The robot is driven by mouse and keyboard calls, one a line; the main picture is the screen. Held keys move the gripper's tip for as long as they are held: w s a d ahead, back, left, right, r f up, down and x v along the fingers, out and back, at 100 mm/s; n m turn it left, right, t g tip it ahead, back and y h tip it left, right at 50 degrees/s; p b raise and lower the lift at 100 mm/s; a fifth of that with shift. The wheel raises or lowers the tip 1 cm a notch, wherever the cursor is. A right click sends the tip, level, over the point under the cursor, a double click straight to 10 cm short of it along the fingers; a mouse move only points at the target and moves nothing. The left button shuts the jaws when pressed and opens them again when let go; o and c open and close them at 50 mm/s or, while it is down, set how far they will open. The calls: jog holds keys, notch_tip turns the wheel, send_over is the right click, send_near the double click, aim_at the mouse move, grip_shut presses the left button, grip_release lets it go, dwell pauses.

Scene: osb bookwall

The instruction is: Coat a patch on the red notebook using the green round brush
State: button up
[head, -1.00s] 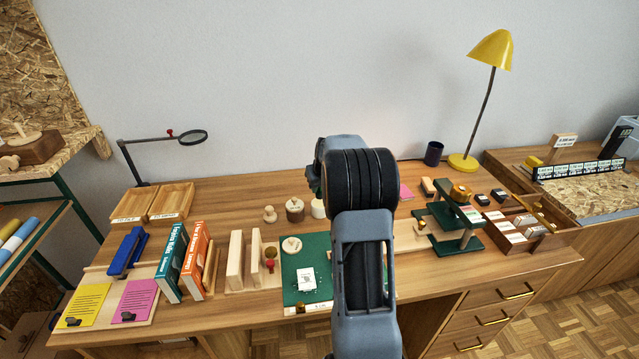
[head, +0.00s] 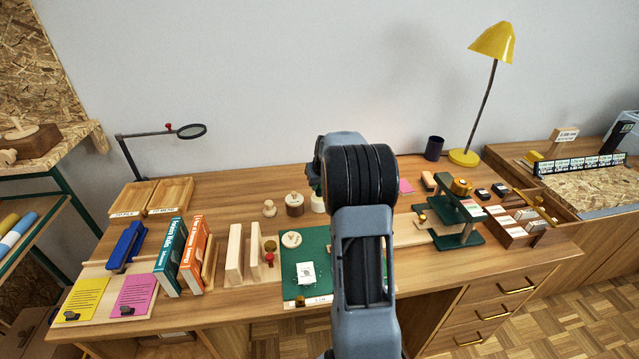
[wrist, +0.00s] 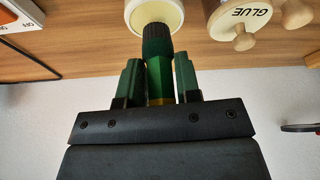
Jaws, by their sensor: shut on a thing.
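My gripper (wrist: 158,80) is shut on the green round brush (wrist: 159,68) in the wrist view, one green finger on each side of it. Its dark bristle end points at a cream round pot (wrist: 154,12) at the top edge. The bristles overlap the pot in the picture; I cannot tell whether they touch it or dip in. In the head view my arm hides most of the gripper and brush, and the cream pot (head: 318,204) shows just left of the arm. I cannot make out a red notebook for sure; a small pink item (head: 405,186) lies behind the arm.
A round lid marked GLUE (wrist: 238,22) is close to the brush. A wooden pot (head: 294,205) and a wooden knob piece (head: 269,208) stand left of the cream pot. A green mat (head: 291,271) lies in front. A dark green stand (head: 462,222) is to the right.

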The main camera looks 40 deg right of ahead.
jog(key=shift+f+b, duration=0.5)
jog(key=shift+f, duration=0.05)
dwell(1.4)
jog(key=shift+r, duration=0.1)
jog(key=shift+r+p, duration=2.35)
jog(key=shift+r, duration=1.1)
